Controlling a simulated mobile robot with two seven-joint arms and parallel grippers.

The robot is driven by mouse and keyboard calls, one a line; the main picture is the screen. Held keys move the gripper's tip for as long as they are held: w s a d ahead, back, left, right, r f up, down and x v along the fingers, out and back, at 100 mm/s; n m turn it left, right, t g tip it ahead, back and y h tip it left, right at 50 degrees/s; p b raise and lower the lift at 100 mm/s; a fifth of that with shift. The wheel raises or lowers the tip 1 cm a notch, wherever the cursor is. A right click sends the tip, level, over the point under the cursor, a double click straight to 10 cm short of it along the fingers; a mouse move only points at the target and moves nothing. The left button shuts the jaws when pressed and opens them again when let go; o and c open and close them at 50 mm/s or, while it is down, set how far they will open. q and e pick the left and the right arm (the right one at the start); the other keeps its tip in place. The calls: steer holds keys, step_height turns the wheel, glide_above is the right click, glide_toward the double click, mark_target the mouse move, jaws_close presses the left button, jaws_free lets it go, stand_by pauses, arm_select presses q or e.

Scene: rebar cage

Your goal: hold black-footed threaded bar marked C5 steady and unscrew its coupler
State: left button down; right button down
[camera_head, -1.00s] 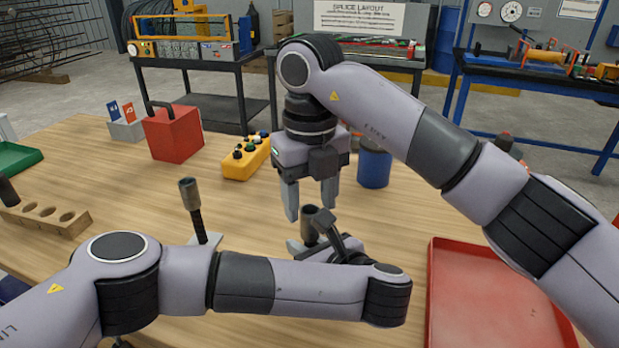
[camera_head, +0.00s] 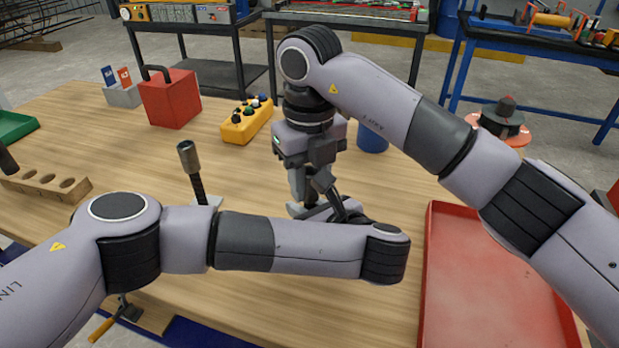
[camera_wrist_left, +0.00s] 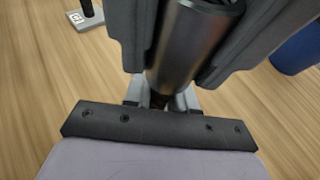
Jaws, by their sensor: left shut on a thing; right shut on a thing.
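A dark metal coupler (camera_wrist_left: 192,48) fills the top middle of the left wrist view. My right gripper (camera_head: 308,192) points down and is shut on it; its dark jaws lie on both sides of the coupler in the left wrist view. My left gripper (camera_head: 322,209) comes in low from the side, shut on the threaded bar just below the coupler; its grey fingers (camera_wrist_left: 160,98) show in the left wrist view. The bar is mostly hidden, and I cannot see its foot or read its mark.
A second upright bar with a coupler (camera_head: 189,158) stands to the left on a small plate. A wooden block with holes (camera_head: 45,187) lies further left. A red tray (camera_head: 490,280) is at right. A blue cup (camera_head: 372,138), yellow button box (camera_head: 246,121) and red box (camera_head: 170,100) stand behind.

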steer(key=n, duration=0.6)
steer(key=shift+n, duration=0.3)
